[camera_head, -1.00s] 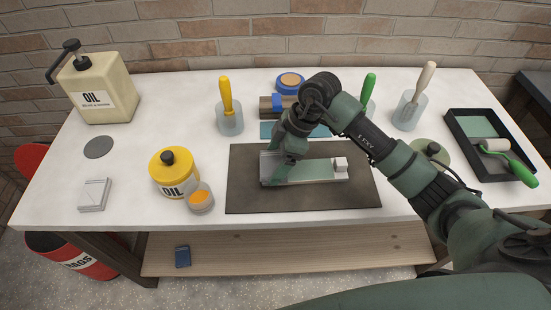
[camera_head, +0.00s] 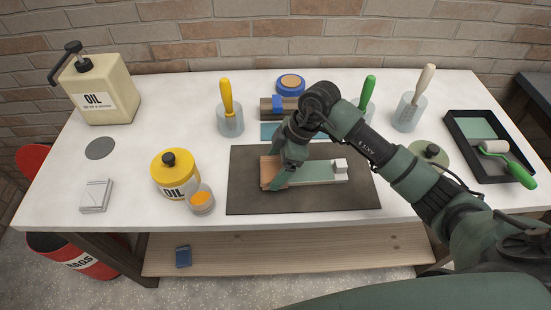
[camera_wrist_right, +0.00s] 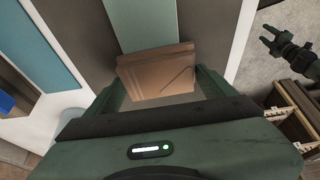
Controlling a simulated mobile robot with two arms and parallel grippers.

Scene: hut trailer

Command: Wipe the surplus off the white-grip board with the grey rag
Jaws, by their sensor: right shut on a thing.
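The board (camera_head: 318,172), pale green with a white grip block (camera_head: 340,165) at its right end, lies on a dark mat (camera_head: 300,203). My right gripper (camera_head: 277,178) is at the board's left end, shut on a folded rag (camera_head: 267,168) that now looks brown. In the right wrist view, the rag (camera_wrist_right: 158,72), with a diagonal crease, sits between the fingers against the near end of the green board (camera_wrist_right: 142,22). The gripper partly hides the board's left end. My left gripper (camera_wrist_right: 272,40) shows only in the right wrist view, empty with fingers apart.
A folded grey cloth (camera_head: 96,196) lies at the left. A yellow oil can (camera_head: 172,175) and small orange-topped jar (camera_head: 201,199) stand left of the mat. Brush holders (camera_head: 229,121) stand behind, a roller tray (camera_head: 470,138) at the right.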

